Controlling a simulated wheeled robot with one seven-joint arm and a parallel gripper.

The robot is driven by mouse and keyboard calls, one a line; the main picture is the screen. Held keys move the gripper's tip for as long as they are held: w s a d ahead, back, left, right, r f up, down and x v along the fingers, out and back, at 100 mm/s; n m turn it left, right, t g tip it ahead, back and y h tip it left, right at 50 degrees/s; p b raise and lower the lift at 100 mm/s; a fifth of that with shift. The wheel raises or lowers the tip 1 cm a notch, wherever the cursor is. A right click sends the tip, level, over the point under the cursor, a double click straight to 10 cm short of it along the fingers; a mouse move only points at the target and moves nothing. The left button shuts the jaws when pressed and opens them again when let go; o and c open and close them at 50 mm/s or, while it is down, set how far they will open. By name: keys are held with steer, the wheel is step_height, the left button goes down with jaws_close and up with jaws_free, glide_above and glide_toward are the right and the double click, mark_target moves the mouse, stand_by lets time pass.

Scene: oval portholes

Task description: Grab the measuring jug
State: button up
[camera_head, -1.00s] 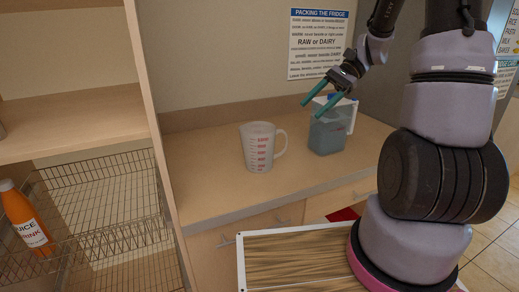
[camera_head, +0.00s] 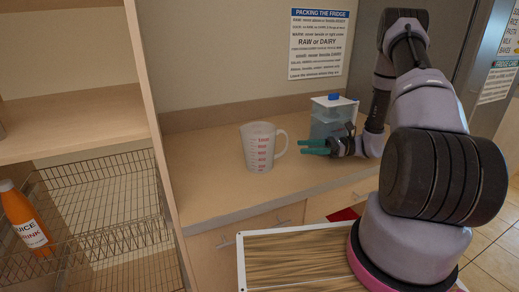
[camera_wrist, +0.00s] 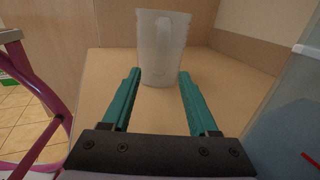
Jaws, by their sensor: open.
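The measuring jug (camera_head: 258,148) is translucent white with red markings and stands upright on the counter, its handle on the right side. In the wrist view the jug (camera_wrist: 160,45) stands ahead of my gripper, its handle facing the camera. My gripper (camera_head: 315,146) is low over the counter to the right of the jug, its teal fingers pointing at the handle. In the wrist view my gripper (camera_wrist: 158,88) is open, with the fingers apart and the jug's lower part just beyond or between the tips. I cannot tell whether they touch it.
A clear blue-lidded container (camera_head: 332,116) stands behind my gripper, and its wall fills the right of the wrist view. The wooden counter (camera_head: 205,190) is clear left of the jug. A shelf unit with a wire basket (camera_head: 105,200) and an orange juice bottle (camera_head: 25,218) is at left.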

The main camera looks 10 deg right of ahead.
mark_target(287, 146)
steer(key=a, duration=0.7)
steer(key=shift+w+a+r, duration=0.15)
steer(key=shift+w+a, duration=0.05)
steer(key=shift+w, duration=0.15)
jaws_close()
